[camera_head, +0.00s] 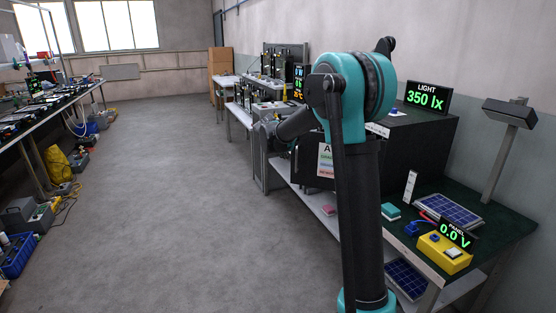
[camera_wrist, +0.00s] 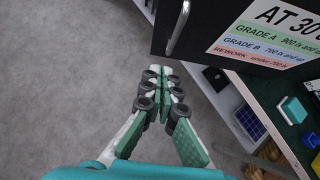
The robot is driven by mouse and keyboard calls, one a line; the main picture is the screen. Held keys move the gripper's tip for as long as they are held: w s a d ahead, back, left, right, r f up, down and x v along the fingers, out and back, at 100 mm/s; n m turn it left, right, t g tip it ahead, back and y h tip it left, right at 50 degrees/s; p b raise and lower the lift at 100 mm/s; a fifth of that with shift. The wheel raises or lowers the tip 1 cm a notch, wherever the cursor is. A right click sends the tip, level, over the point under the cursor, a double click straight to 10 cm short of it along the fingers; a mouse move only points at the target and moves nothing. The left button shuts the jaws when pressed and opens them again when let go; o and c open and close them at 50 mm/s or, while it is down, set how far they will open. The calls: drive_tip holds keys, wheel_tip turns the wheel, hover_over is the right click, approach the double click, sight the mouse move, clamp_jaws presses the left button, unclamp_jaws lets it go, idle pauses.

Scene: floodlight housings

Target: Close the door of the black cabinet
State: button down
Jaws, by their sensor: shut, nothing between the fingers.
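The black cabinet (camera_head: 425,150) stands on the green-topped bench to the right. Its black door (camera_head: 301,170) carries a white sign with coloured grade lines and appears to stand open, sticking out past the bench edge over the aisle. The wrist view shows the door (camera_wrist: 196,47) at upper right, with a grey bar handle (camera_wrist: 179,26) near its left edge. My gripper (camera_wrist: 167,72) is shut and empty, below and left of the handle, apart from it in the picture. In the head view my arm hides part of the door and cabinet, and the fingers cannot be made out.
A light display (camera_head: 427,97) sits on the cabinet. The bench also holds a solar panel (camera_head: 447,210), a yellow meter box (camera_head: 444,253) and a teal block (camera_head: 390,211). A lamp post (camera_head: 505,150) rises at right. The grey aisle floor (camera_head: 190,180) is clear.

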approach(293, 162)
drive_tip(key=s+f+x, duration=0.1)
drive_tip(key=x, duration=0.4)
drive_tip(key=shift+w, duration=0.35)
drive_tip(key=shift+w+d, duration=0.2)
drive_tip(key=shift+w, duration=0.1)
drive_tip(key=shift+w, duration=0.1)
